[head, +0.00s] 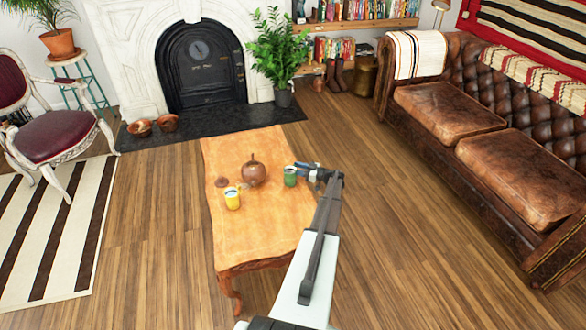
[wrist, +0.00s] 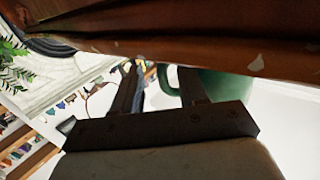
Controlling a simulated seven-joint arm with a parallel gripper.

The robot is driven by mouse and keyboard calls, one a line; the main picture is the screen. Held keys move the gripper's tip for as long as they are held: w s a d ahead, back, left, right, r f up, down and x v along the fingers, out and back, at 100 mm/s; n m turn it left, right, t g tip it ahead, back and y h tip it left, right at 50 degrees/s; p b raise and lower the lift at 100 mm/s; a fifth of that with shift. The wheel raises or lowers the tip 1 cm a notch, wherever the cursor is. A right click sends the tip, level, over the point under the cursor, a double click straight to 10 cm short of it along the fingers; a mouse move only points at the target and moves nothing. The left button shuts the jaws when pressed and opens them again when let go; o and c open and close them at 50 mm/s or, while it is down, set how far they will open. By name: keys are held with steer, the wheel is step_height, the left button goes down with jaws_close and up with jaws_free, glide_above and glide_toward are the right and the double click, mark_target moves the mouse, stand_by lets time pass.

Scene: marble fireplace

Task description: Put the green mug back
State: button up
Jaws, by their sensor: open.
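The green mug (head: 290,177) stands upright on the wooden table (head: 235,240), near its right edge. In the wrist view, which is turned over, the mug's body (wrist: 228,84) shows below the table edge (wrist: 200,42). Its handle (wrist: 171,80) reaches toward the space between my fingers. My gripper (head: 304,168) is at the mug's right side in the head view. In the wrist view my gripper (wrist: 160,85) is open, with its right finger overlapping the mug. I cannot tell whether a finger touches it.
A brown round teapot (head: 253,173), a yellow mug (head: 232,199) and a small brown lid-like piece (head: 221,182) stand left of the green mug. The table's front half is clear. A leather sofa (head: 480,125) is at right and a fireplace (head: 200,65) behind.

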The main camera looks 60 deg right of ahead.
steer(key=s+d, duration=0.1)
steer(key=s, duration=1)
steer(key=shift+d+r, duration=0.15)
steer(key=shift+d, duration=0.15)
